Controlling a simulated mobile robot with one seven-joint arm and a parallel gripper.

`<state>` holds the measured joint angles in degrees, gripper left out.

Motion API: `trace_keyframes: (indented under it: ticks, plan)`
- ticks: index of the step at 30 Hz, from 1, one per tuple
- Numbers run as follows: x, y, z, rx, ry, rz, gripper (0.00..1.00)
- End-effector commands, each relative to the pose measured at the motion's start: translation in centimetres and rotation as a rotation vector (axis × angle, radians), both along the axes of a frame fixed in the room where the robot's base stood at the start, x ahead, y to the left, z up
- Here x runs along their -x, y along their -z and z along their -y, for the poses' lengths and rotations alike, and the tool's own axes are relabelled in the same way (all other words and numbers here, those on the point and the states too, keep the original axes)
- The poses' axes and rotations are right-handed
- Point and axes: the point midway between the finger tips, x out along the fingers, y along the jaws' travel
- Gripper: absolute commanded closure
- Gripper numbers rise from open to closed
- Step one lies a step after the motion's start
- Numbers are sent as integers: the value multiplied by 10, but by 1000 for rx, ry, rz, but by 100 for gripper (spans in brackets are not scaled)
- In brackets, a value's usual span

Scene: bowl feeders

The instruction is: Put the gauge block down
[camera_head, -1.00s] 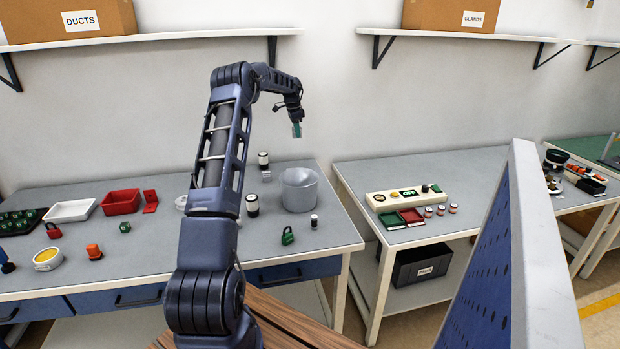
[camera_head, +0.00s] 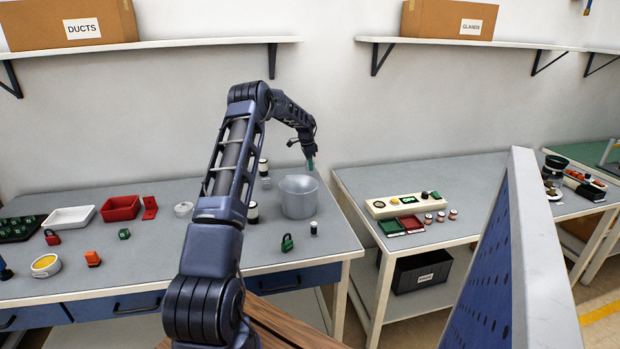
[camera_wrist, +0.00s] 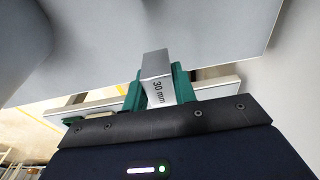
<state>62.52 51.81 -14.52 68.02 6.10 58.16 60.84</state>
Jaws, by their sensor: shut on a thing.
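The gauge block (camera_wrist: 157,78) is a small silver block marked "30 mm" in the wrist view. My gripper (camera_wrist: 159,87) is shut on it, with a green finger on each side. In the head view my gripper (camera_head: 310,164) is above the back of the left bench (camera_head: 340,232), over the far right rim of a grey bucket (camera_head: 299,198). The block is too small to make out in the head view. In the wrist view the grey bench top (camera_wrist: 215,35) lies beyond the block, with a gap below it.
A green padlock (camera_head: 287,244) and a small black-and-white cylinder (camera_head: 314,229) stand in front of the bucket. More cylinders stand to its left, partly behind my arm. The bench's right end is clear.

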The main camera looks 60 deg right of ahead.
Motion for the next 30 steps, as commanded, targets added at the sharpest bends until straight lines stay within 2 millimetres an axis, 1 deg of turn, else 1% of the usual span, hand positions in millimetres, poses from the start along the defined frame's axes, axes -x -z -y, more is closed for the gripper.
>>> trace_keyframes:
  ticks: [1,3,11,19,21,30]
  plan:
    - [1,9,0,-1,1,-1,100]
    - [1,17,1,1,1,-1,100]
    - [1,32,1,1,1,-1,100]
    - [1,66,0,1,1,-1,100]
    - [1,69,0,1,1,-1,100]
    - [1,70,0,1,1,-1,100]
